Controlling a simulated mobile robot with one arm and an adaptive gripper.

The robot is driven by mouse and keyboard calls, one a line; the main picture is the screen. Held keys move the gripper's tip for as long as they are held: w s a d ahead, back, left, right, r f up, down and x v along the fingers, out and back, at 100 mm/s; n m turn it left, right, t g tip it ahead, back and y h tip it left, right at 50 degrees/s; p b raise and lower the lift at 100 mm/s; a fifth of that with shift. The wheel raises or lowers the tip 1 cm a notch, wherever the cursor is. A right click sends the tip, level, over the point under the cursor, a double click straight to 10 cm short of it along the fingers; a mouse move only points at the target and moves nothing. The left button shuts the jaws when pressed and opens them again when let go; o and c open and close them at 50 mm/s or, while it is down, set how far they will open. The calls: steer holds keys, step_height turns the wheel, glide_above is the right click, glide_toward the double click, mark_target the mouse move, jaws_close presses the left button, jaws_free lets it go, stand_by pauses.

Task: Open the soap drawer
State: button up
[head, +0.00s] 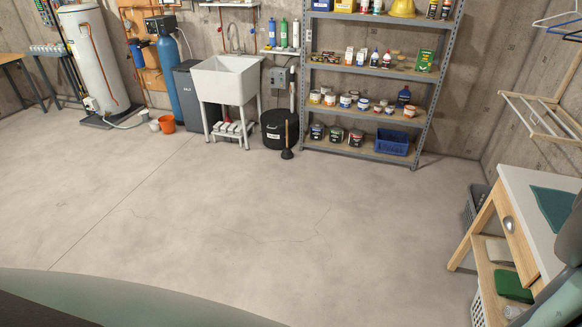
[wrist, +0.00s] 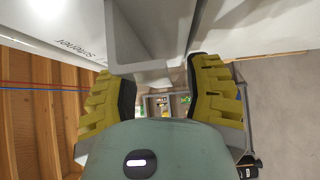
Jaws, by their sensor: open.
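In the wrist view my gripper (wrist: 158,88) has its two yellow ridged fingers spread apart. A pale grey, box-like piece (wrist: 150,68) with a recess reaches down between the fingertips; it looks like part of the soap drawer, but I cannot tell for sure. Whether the fingers touch it is unclear. A white panel (wrist: 40,30) beside it on the left carries dark upside-down lettering that looks like "Softener". The rest of the appliance is cut off by the frame. Neither the drawer nor my gripper can be made out in the head view.
In the head view a wooden bench (head: 545,190) with a pale top stands at the right. A metal shelf rack (head: 423,110), white sink (head: 228,80) and orange bucket (head: 166,123) stand at the back wall. The concrete floor (head: 220,210) between is clear.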

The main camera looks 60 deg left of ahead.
steer(key=shift+c, duration=0.2)
steer(key=c, duration=0.8)
steer(key=shift+f, duration=0.1)
jaws_close()
steer(key=shift+s, duration=0.1)
